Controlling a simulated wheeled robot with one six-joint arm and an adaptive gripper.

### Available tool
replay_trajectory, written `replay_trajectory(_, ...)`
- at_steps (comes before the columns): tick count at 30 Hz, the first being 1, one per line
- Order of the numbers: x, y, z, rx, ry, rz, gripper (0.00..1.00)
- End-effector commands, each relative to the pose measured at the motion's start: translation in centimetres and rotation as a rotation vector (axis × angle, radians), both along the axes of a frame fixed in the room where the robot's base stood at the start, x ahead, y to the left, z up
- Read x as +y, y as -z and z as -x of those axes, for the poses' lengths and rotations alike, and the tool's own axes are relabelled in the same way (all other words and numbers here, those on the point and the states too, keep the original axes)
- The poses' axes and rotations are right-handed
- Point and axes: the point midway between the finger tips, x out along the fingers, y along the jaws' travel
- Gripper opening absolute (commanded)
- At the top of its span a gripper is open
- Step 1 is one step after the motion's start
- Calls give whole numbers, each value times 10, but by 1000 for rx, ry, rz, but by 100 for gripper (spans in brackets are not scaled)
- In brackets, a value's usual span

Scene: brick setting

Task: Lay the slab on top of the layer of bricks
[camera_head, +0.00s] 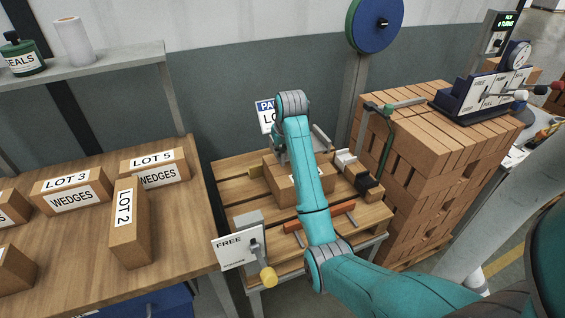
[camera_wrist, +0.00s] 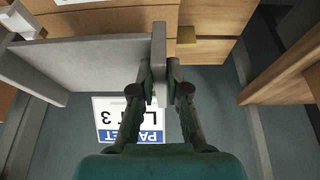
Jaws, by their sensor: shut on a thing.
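A grey slab (camera_wrist: 80,62) shows in the wrist view, with a narrow upright part at its right end. My gripper (camera_wrist: 164,90) is shut on this narrow part, one finger on each side. Brown bricks (camera_wrist: 212,18) lie just beyond the slab in the wrist view; I cannot tell whether the slab touches them. In the head view, labelled brown bricks (camera_head: 282,186) sit on a slatted wooden stand, partly hidden by my arm. My gripper is mostly hidden behind my arm there, at the far side of the bricks.
A wooden table (camera_head: 190,218) with several labelled boxes stands left. A tall brick stack (camera_head: 408,160) stands close on the right, with a green clamp (camera_head: 384,140) at its near corner. An orange bar (camera_head: 335,212) and a FREE sign (camera_head: 238,248) are at the stand's front.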

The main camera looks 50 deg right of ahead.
Motion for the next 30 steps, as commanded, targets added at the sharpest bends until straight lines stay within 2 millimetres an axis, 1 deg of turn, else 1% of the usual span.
replay_trajectory(1, 0, 7, 0, -1, 0, 2, 0)
replay_trajectory(3, 0, 15, 0, -1, 0, 2, 0)
replay_trajectory(11, 0, 32, 0, -2, -1, 3, 0)
replay_trajectory(18, 0, 60, 0, -1, -1, 2, 0)
replay_trajectory(29, 0, 63, -1, -3, -1, 3, 0)
replay_trajectory(30, 0, 64, 0, -2, 0, 1, 24)
